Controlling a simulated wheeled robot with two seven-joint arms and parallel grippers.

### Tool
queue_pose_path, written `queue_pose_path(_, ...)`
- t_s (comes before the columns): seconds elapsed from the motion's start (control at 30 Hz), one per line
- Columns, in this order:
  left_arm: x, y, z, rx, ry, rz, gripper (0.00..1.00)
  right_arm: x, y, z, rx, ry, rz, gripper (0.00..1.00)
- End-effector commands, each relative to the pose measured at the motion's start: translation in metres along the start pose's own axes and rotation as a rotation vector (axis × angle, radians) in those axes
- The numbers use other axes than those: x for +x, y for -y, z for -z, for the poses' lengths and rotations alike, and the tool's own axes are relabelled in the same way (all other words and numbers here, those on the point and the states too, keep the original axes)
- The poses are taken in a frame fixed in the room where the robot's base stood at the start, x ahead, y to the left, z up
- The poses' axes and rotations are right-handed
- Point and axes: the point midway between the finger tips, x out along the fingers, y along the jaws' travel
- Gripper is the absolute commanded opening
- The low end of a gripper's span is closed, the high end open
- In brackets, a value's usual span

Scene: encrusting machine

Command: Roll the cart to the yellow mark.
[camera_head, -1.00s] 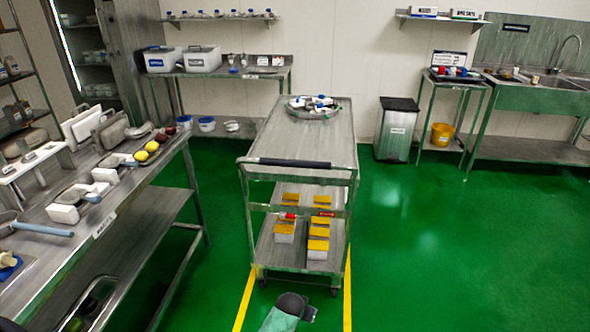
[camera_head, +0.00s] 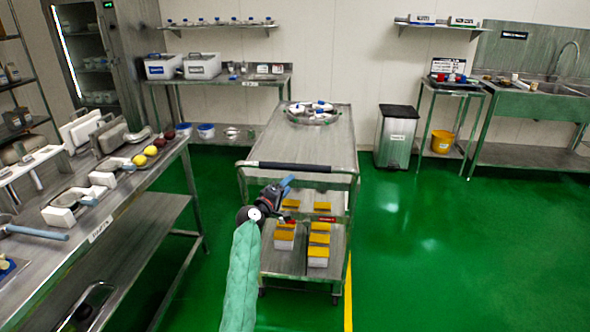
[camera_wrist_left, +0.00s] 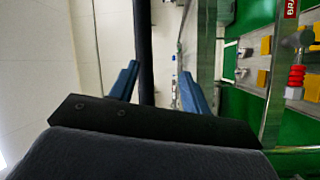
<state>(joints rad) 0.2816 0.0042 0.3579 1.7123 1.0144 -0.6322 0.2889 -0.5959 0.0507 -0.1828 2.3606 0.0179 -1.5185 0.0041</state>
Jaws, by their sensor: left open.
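The metal cart (camera_head: 330,130) stands in the middle of the floor with its black push handle (camera_head: 305,167) facing me. My left gripper (camera_head: 287,184) is just below and in front of the left part of the handle, open and holding nothing. In the left wrist view, the black handle bar (camera_wrist_left: 145,45) shows between the two blue fingers (camera_wrist_left: 158,84); I cannot tell how far beyond the fingertips it lies. A yellow floor line (camera_head: 348,295) runs along the cart's right front side. My right gripper is not in view.
Yellow-topped boxes (camera_head: 319,240) sit on the cart's lower shelf, and a round tray (camera_head: 313,121) on its top. A steel workbench (camera_head: 125,190) stands at left. A bin (camera_head: 396,140) and sink (camera_head: 540,95) stand behind at right. Green floor (camera_head: 450,240) is clear at right.

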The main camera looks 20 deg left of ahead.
Motion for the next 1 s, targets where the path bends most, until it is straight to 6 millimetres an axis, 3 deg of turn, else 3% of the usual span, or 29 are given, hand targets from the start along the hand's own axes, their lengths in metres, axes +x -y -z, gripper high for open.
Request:
queue_pose_path(0.13,-0.001,-0.014,0.011,-0.166,-0.058,-0.08,0.48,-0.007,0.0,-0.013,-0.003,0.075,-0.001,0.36)
queue_pose_path(0.37,0.005,-0.017,0.017,-0.227,-0.08,-0.091,0.48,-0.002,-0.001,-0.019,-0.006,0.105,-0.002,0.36)
queue_pose_path(0.8,0.061,-0.021,0.021,-0.225,-0.078,-0.088,0.48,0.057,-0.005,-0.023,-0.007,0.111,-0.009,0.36)
queue_pose_path(1.0,0.074,-0.021,0.022,-0.223,-0.078,-0.088,0.48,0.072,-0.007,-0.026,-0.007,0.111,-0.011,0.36)
